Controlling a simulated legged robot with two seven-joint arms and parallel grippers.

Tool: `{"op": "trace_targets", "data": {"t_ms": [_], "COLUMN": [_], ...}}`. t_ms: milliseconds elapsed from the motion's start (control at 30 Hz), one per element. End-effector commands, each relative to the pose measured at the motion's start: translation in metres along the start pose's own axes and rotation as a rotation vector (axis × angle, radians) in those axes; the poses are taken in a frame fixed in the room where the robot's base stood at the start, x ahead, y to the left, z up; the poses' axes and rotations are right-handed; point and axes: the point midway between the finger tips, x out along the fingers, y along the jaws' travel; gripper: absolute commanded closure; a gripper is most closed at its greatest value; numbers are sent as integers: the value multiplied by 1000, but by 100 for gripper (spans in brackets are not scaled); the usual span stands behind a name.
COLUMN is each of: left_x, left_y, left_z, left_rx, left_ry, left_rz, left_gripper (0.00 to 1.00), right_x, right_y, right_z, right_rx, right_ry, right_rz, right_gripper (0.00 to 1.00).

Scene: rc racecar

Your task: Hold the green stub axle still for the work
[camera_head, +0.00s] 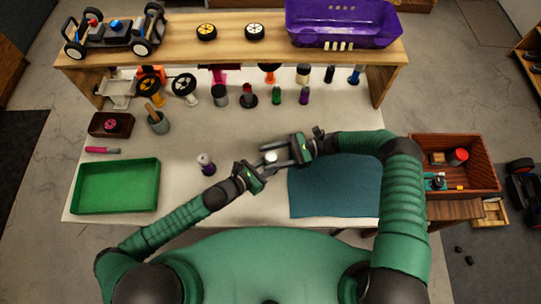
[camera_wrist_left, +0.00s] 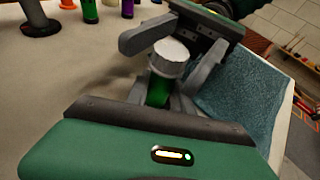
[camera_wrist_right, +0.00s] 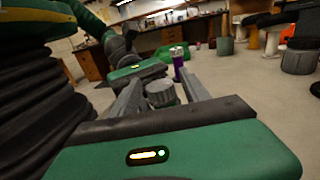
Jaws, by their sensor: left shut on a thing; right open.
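The green stub axle (camera_wrist_left: 158,92) stands roughly upright between the fingers of my left gripper (camera_head: 266,168), which is shut on it above the table. A pale grey cylindrical cap (camera_wrist_left: 171,56) sits on its top; the cap also shows in the head view (camera_head: 271,157). My right gripper (camera_head: 283,156) is open, coming from the right, with a finger on either side of the cap. In the right wrist view the cap (camera_wrist_right: 160,93) lies between its fingers; whether they touch it I cannot tell. The axle's lower end is hidden by my left fingers.
A green tray (camera_head: 117,186) lies at the left and a blue mat (camera_head: 330,187) at the right. A white-topped purple cylinder (camera_head: 206,164) stands left of my left gripper. Several parts stand along the back below a wooden shelf (camera_head: 180,48). The table's front middle is clear.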

Motion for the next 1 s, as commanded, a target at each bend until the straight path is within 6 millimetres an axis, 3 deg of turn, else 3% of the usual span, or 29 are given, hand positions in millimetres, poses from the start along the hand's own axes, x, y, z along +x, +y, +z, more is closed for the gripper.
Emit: {"op": "trace_targets", "data": {"t_ms": [67,467,1000], "left_x": [0,0,0], "left_y": [0,0,0], "left_z": [0,0,0], "left_rx": [0,0,-1], "left_ry": [0,0,0], "left_rz": [0,0,-1], "left_gripper": [100,100,100], "right_x": [0,-1,-1], "right_y": [0,0,-1], "right_z": [0,0,2], "right_rx": [0,0,0], "right_ry": [0,0,-6], "right_rz": [0,-1,-118], "right_gripper": [46,98,100]}}
